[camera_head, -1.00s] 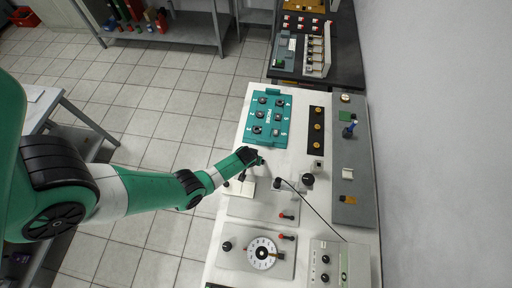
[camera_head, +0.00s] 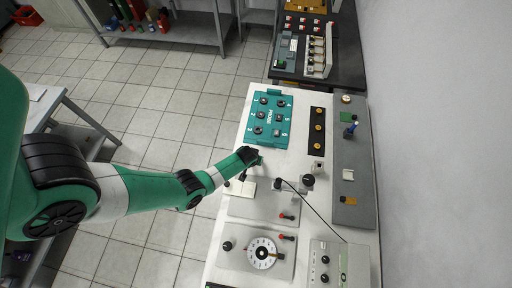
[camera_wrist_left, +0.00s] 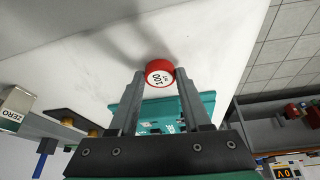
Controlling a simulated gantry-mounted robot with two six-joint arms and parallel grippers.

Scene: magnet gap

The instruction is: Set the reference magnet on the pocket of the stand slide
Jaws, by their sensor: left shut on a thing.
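The reference magnet (camera_wrist_left: 159,72) appears to be the red disc with a white face marked "100" in the left wrist view. It sits between the fingertips of my left gripper (camera_wrist_left: 158,80), which is shut on it. In the head view my left gripper (camera_head: 256,161) is over the white bench, just below the teal tray; the magnet is too small to make out there. The stand (camera_head: 250,207) appears to be the grey plate below the gripper, with a pale square block and a black-knobbed part on it. I cannot make out the slide's pocket. My right gripper is not in view.
The teal tray (camera_head: 251,125) with several round pieces is above the gripper. A thin black cable (camera_head: 318,212) runs to a meter box (camera_head: 328,262) at lower right. A dial plate (camera_head: 233,258) lies below the stand. A grey panel (camera_head: 352,165) lines the wall side.

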